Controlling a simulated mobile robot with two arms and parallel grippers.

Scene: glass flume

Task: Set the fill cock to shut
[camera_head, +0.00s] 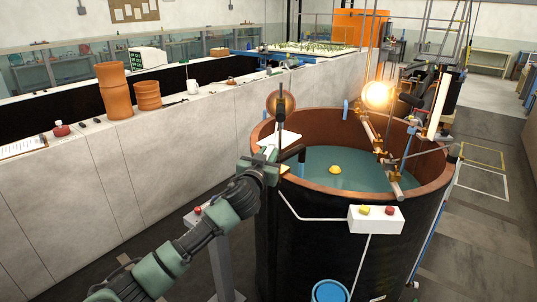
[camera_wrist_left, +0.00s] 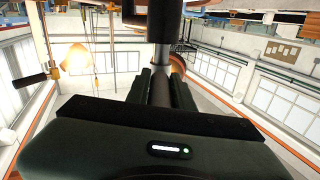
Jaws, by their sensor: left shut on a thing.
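My left gripper (camera_head: 270,158) is at the near left rim of the round tank (camera_head: 272,215). In the left wrist view its two fingers (camera_wrist_left: 161,88) are shut around a dark round bar, which looks like the handle of the fill cock (camera_wrist_left: 161,60). The bar runs up to a grey cylinder and a dark block. In the head view a thin dark upright part (camera_head: 281,95) rises just beyond the gripper; I cannot tell whether it belongs to the cock. The gripper hides most of the handle, so its turned position cannot be read. My right gripper is not in view.
The tank holds water with a yellow float (camera_head: 335,169). A white box with yellow and red buttons (camera_head: 375,219) is on its near side. A blue bucket (camera_head: 330,291) stands below. Clay pots (camera_head: 114,90) stand on the long wall at left. A lit lamp (camera_head: 376,94) is above the tank.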

